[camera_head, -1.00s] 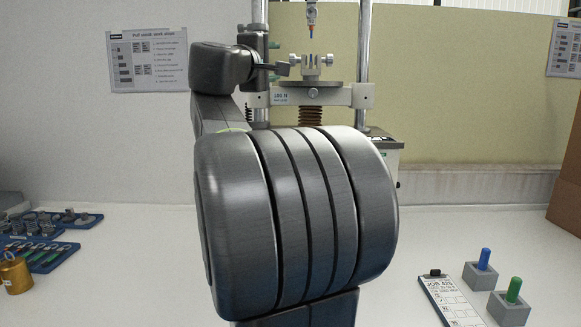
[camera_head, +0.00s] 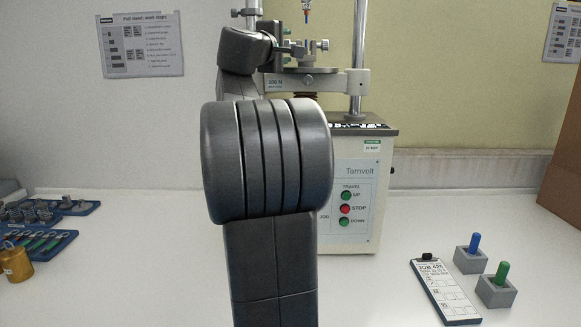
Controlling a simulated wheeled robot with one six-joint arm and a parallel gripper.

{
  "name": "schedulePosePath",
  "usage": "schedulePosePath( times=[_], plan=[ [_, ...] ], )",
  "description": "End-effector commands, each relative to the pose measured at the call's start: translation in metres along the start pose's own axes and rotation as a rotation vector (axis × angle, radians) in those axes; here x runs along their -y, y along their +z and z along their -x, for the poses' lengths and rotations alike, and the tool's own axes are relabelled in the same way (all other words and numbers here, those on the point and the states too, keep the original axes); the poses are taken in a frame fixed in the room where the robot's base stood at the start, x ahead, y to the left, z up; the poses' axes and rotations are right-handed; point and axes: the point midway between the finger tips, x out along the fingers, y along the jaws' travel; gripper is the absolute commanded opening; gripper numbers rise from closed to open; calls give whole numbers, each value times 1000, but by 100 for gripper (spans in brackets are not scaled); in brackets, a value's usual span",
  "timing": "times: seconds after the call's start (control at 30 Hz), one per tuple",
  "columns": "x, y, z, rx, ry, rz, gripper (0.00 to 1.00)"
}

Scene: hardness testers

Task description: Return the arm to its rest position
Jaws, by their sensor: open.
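My arm fills the middle of the view, with a thick ribbed dark joint in front. My gripper (camera_head: 291,48) is small and partly hidden at the far end of the arm, in front of the test stand's upper part. It is open and looks close to the silver clamp fixture (camera_head: 310,47) on the stand; I cannot tell whether they touch. The test stand (camera_head: 372,150) is a pale machine with a Tarnvolt panel and green and red buttons. A probe tip (camera_head: 307,14) hangs above the fixture.
At left are blue trays (camera_head: 62,240) of fittings and tools, and a brass weight (camera_head: 15,262). At right are a clipboard (camera_head: 440,285), a blue peg (camera_head: 475,243) and a green peg (camera_head: 502,272) in grey blocks. A brown panel (camera_head: 562,180) stands far right.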

Motion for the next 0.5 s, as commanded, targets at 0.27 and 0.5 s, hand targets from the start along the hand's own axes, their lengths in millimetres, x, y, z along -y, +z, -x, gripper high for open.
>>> schedulePosePath(
  times=[0.27, 0.5],
  plan=[
    [2, 0, 0, 0, 8, -3, 50],
    [2, 0, 32, -4, 23, -9, 50]
  ],
)
